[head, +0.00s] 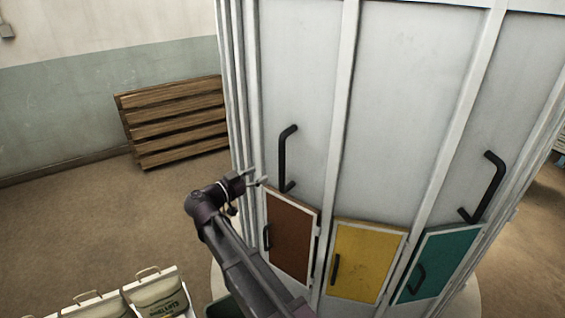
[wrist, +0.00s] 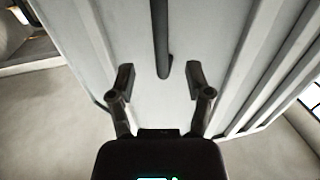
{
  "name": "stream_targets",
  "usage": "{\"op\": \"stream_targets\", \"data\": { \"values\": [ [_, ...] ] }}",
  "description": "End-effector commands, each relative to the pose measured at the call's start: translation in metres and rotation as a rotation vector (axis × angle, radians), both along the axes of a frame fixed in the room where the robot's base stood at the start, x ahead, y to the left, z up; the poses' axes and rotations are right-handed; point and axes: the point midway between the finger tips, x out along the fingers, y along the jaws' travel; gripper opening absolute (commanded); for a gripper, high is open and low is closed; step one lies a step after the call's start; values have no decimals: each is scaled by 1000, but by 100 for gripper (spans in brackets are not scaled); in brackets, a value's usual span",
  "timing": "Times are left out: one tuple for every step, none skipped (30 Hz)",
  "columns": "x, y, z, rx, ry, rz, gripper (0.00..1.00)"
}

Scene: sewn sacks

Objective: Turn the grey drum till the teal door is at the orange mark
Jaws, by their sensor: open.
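The grey drum (head: 400,90) stands tall at the right of the head view, and its panels fill much of the wrist view (wrist: 210,35). The teal door (head: 452,255) is low at the right of its visible side. A black bar handle (head: 283,160) is on the panel above the brown door, and another (head: 492,185) is above the teal door. My gripper (head: 258,180) is open, just left of the left handle's lower end. In the wrist view a black bar (wrist: 160,35) lies ahead, between the lines of my open fingers (wrist: 160,74). I see no orange mark.
A brown door (head: 290,240) and a yellow door (head: 365,262) sit left of the teal one. Sacks in holders (head: 155,295) stand at the lower left. A wooden pallet (head: 175,120) leans on the back wall. The floor between is clear.

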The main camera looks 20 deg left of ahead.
Motion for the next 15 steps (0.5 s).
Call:
{"op": "stream_targets", "data": {
  "values": [
    [7,-4,0,0,0,-2,65],
    [11,-6,0,0,0,-3,65],
    [16,-9,0,0,0,-3,65],
    [20,-11,0,0,0,-2,65],
    [24,-13,0,0,0,-2,65],
    [29,-16,0,0,0,-3,65],
    [33,-19,0,0,0,-3,65],
    [37,-21,0,0,0,-3,65],
    [42,-23,0,0,0,-2,65],
    [46,-25,0,0,0,-2,65],
    [50,-28,0,0,0,-3,65],
    [55,-31,0,0,0,-3,65],
    [58,-32,0,0,0,-2,65],
    [62,-34,0,0,0,-2,65],
    [66,-36,0,0,0,-2,65]
  ]
}}
